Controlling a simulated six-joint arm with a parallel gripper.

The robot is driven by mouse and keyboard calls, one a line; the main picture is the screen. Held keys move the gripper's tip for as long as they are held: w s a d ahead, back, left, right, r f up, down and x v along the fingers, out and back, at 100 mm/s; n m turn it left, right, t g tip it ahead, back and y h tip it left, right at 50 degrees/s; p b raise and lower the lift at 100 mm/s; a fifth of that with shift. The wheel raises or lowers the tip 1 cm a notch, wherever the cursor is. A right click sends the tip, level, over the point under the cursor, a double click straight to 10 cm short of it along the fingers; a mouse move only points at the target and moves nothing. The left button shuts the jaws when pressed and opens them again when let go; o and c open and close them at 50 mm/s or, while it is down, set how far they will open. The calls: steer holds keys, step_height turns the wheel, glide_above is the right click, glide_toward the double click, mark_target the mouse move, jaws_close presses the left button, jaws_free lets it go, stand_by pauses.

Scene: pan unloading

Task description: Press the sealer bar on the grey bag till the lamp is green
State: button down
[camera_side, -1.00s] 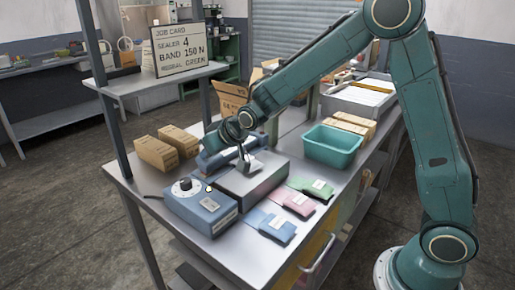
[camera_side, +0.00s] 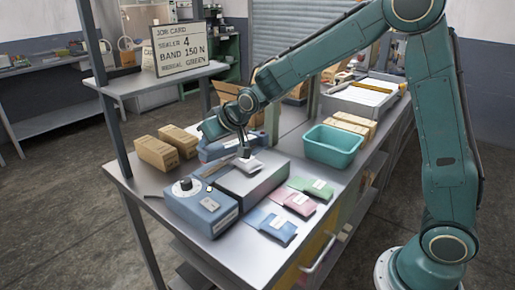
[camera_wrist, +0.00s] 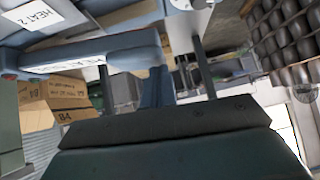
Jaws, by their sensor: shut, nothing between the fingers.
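The sealer stands on the bench: a blue control box (camera_side: 201,209) with a dial (camera_side: 186,186), a grey bed (camera_side: 252,186) and a blue bar (camera_side: 218,148) behind. The bar, with lettering, also shows in the wrist view (camera_wrist: 95,55). A small pale grey piece (camera_side: 250,167), perhaps the grey bag, lies on the bed. My gripper (camera_side: 244,153) is shut and empty just above it; I cannot tell whether they touch. No lit lamp shows on the control box.
Blue (camera_side: 272,227), pink (camera_side: 294,201) and green (camera_side: 311,187) packets lie right of the sealer. A teal bin (camera_side: 333,158) stands behind them. Cartons (camera_side: 155,153) stand at left. A job card (camera_side: 181,50) reads sealer 4, band 150 N, green.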

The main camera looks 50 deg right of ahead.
steer(key=v, duration=1)
steer(key=shift+r, duration=0.35)
steer(key=shift+w+a, duration=0.1)
steer(key=s+d+g, duration=0.1)
steer(key=s+d, duration=0.1)
steer(key=s, duration=1.2)
steer(key=s+d+g, duration=0.2)
steer(key=s, duration=1.3)
steer(key=shift+s+d+f+g+h, duration=0.15)
steer(key=shift+f+g+h, duration=0.15)
